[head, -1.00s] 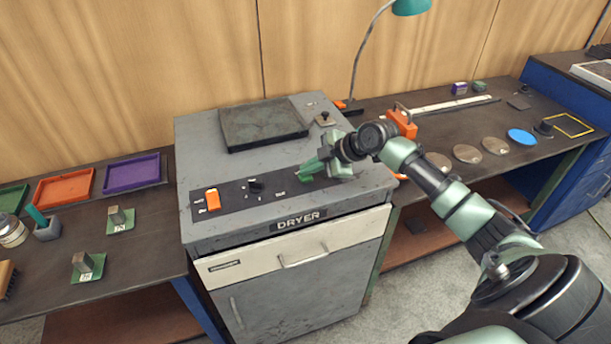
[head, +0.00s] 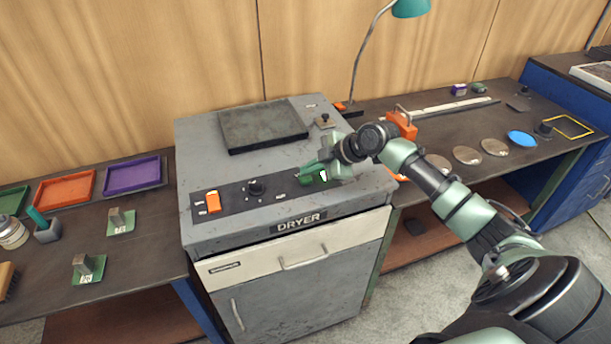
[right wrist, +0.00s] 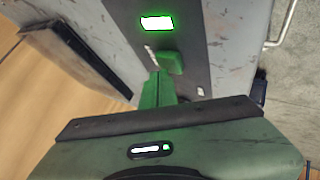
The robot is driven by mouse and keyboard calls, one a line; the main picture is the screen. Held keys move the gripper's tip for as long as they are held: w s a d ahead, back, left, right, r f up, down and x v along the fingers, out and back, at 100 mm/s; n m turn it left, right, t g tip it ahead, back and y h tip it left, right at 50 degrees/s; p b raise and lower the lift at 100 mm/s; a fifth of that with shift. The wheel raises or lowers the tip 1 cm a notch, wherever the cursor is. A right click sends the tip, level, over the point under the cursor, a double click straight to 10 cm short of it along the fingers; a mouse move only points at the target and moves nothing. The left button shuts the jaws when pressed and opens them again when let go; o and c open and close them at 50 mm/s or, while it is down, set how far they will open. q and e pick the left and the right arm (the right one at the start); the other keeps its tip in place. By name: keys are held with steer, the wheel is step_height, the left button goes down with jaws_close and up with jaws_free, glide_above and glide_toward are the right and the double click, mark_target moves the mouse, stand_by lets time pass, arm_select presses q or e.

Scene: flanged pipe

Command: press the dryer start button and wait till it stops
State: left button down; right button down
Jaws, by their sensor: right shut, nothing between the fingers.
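The grey dryer (head: 285,246) stands in the middle of the head view, with a dark control panel along its top front. My right gripper (head: 305,177) is shut and empty, with its green fingertips low over the right part of the panel. In the right wrist view, a green square button (right wrist: 171,62) sits right by the fingertips (right wrist: 160,80). I cannot tell whether they touch it or how far it is pressed. A lamp (right wrist: 157,23) beyond the button glows white with a green rim; it also shows in the head view (head: 323,175). My left gripper is out of view.
An orange switch (head: 213,201) and a black knob (head: 256,187) sit on the panel left of my gripper. A dark flat plate (head: 262,125) lies on the dryer top. Worktops with trays and discs flank the dryer.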

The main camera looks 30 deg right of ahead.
mark_target(309, 178)
steer(key=shift+r, duration=0.5)
steer(key=shift+r, duration=0.1)
step_height(309, 178, up, 5)
steer(key=p, duration=0.4)
stand_by(0.8)
